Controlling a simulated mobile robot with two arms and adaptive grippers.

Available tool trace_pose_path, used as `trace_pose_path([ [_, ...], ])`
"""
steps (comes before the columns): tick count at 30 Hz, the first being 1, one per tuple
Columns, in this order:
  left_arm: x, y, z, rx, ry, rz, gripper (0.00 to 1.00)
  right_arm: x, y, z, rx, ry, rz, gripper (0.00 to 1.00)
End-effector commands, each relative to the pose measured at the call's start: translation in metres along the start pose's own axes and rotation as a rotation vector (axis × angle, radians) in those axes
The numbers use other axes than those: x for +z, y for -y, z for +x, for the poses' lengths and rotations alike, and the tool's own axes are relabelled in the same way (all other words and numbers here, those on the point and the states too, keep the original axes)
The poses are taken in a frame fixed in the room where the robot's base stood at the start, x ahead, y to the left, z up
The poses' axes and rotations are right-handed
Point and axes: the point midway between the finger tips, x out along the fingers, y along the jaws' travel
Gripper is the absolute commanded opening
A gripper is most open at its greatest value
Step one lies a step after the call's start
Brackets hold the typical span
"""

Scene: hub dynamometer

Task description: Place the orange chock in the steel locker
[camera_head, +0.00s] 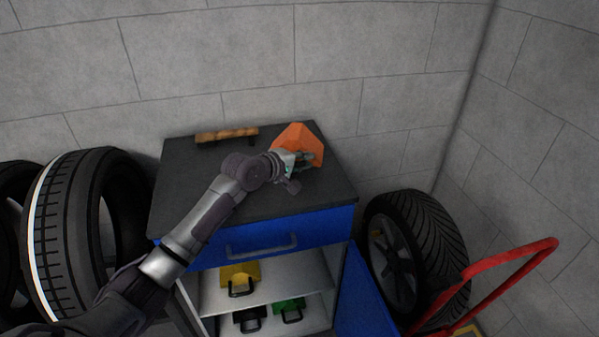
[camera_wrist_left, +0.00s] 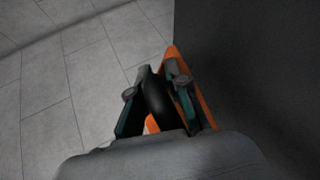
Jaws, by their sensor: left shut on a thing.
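The orange chock (camera_head: 297,137) is at the back right of the dark top of the blue-fronted steel locker (camera_head: 320,226). My left gripper (camera_head: 304,160) is shut on it. In the left wrist view, a black handle lies between the fingers (camera_wrist_left: 156,90), with the orange chock (camera_wrist_left: 207,104) behind them, partly hidden. I cannot tell whether the chock touches the locker top. The locker's lower compartment is open, its blue door (camera_head: 366,295) swung out to the right. My right gripper is not in view.
Inside the locker, a yellow chock (camera_head: 238,273) sits on the upper shelf, with black (camera_head: 250,317) and green (camera_head: 290,305) handled pieces below. A brown wooden piece (camera_head: 226,135) lies at the top's back edge. Tyres (camera_head: 80,220) stand left; another wheel (camera_head: 425,240) and a red handle (camera_head: 515,262) are right.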

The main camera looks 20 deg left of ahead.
Motion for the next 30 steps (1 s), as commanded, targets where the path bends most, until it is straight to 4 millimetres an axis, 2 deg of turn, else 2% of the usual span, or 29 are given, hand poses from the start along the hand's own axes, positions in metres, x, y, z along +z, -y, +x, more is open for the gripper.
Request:
trace_pose_path([
  [5, -0.011, 0.003, -0.003, 0.011, -0.002, 0.004, 0.0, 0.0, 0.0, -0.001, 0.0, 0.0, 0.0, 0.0],
  [15, -0.01, 0.039, 0.011, 0.009, -0.002, 0.003, 0.0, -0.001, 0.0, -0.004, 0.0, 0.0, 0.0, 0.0],
  [22, -0.01, 0.041, 0.012, 0.01, -0.002, 0.003, 0.0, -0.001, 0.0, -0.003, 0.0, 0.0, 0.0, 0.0],
  [23, -0.009, 0.046, 0.013, 0.0, 0.0, -0.001, 0.19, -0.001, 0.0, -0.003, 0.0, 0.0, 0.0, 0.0],
  [24, -0.009, 0.046, 0.013, 0.0, 0.0, -0.001, 0.25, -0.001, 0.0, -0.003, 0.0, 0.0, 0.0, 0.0],
  [27, -0.009, 0.045, 0.013, 0.001, 0.0, -0.001, 0.4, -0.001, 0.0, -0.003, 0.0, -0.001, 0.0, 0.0],
  [30, -0.009, 0.045, 0.013, 0.001, 0.0, 0.0, 0.4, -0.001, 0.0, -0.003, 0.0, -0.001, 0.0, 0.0],
])
